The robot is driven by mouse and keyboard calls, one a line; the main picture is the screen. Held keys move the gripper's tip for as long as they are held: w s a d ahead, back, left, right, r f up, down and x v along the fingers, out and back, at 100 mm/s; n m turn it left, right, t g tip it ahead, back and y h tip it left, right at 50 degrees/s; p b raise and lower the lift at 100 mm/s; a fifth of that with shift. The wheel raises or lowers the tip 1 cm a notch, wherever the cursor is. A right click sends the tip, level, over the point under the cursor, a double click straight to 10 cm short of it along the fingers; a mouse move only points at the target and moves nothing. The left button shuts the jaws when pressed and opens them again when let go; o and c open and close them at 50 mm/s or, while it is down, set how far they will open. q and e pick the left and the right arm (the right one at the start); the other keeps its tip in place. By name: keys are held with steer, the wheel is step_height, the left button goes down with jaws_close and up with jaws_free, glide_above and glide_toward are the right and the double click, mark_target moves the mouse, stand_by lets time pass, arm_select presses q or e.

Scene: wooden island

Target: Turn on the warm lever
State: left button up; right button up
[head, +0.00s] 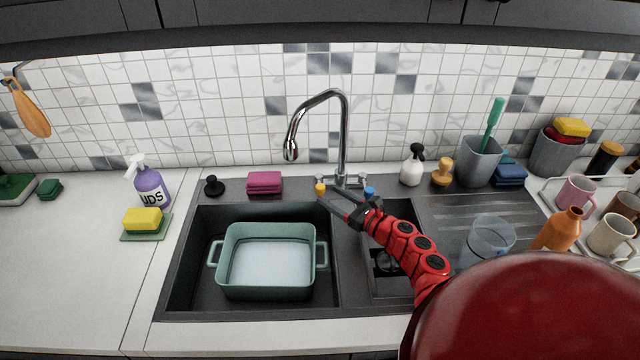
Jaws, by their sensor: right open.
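A chrome faucet (344,130) stands behind the sink, with its spout arching to the left. A yellow-orange lever tip (320,188) is at the left of its base and a blue lever tip (369,192) at the right. My right gripper (329,199) is open, in front of the faucet base, with its fingers pointing left close to the yellow-orange lever. I cannot tell whether they touch it. Part of the faucet base is hidden by the gripper. My left gripper is not in view.
A green tub (268,232) sits in the sink basin (187,262). A pink sponge stack (265,182) and black stopper (213,185) lie on the back ledge.

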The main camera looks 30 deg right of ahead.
mark_target(324, 188)
steer(key=x, duration=0.2)
steer(key=p+x, duration=0.1)
steer(key=shift+w+r, duration=0.2)
steer(key=shift+w, duration=0.2)
steer(key=shift+w+a+f, duration=0.15)
steer(key=shift+w+a, duration=0.1)
steer(key=shift+w, duration=0.4)
jaws_close()
stand_by(0.7)
